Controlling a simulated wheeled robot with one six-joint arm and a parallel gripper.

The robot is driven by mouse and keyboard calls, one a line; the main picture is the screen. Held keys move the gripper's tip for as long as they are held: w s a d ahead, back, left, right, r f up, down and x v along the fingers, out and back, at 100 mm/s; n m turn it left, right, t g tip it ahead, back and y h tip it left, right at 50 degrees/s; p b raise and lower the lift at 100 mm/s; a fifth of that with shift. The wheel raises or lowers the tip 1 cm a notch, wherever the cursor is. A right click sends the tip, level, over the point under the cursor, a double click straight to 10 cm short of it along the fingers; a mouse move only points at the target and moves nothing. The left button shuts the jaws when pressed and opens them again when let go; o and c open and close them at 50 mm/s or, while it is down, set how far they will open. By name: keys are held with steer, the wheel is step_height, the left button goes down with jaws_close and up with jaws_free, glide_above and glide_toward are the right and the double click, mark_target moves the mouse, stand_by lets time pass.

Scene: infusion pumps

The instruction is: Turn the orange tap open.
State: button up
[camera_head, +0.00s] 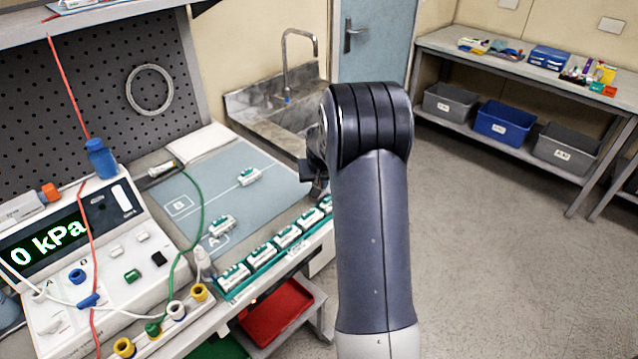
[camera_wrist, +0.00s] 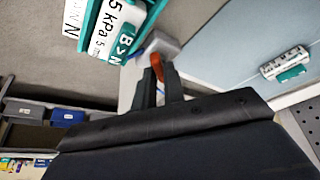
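In the wrist view, a small orange-red piece (camera_wrist: 157,66), which may be the orange tap, shows at the fingertips of my gripper (camera_wrist: 160,80). It is partly hidden by the fingers, and its shape and setting are unclear. The two dark fingers stand a little apart. I cannot tell whether they touch the orange piece. In the head view, my gripper (camera_head: 314,178) is largely hidden by my arm, beside the right edge of the blue-grey mat (camera_head: 180,205). That view shows an orange knob or cap (camera_head: 50,192) at the far left, behind the pressure display.
Several white-and-green units (camera_head: 287,236) stand in a row along the bench front; some show close in the wrist view (camera_wrist: 112,28). A unit (camera_head: 249,176) lies on the mat. The display box (camera_head: 80,260) reads 0 kPa. A sink (camera_head: 285,105) is behind. Floor at right is clear.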

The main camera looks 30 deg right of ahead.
steer(key=o, duration=0.4)
steer(key=shift+o, duration=0.2)
steer(key=b+v, duration=0.1)
steer(key=v, duration=0.9)
steer(key=shift+s+r, duration=0.15)
steer(key=shift+r, duration=0.2)
steer(key=shift+a, duration=0.1)
steer(key=p+x, duration=0.1)
steer(key=x, duration=0.9)
steer(key=shift+w+f, duration=0.2)
steer(key=shift+f, duration=0.15)
steer(key=shift+m, duration=0.3)
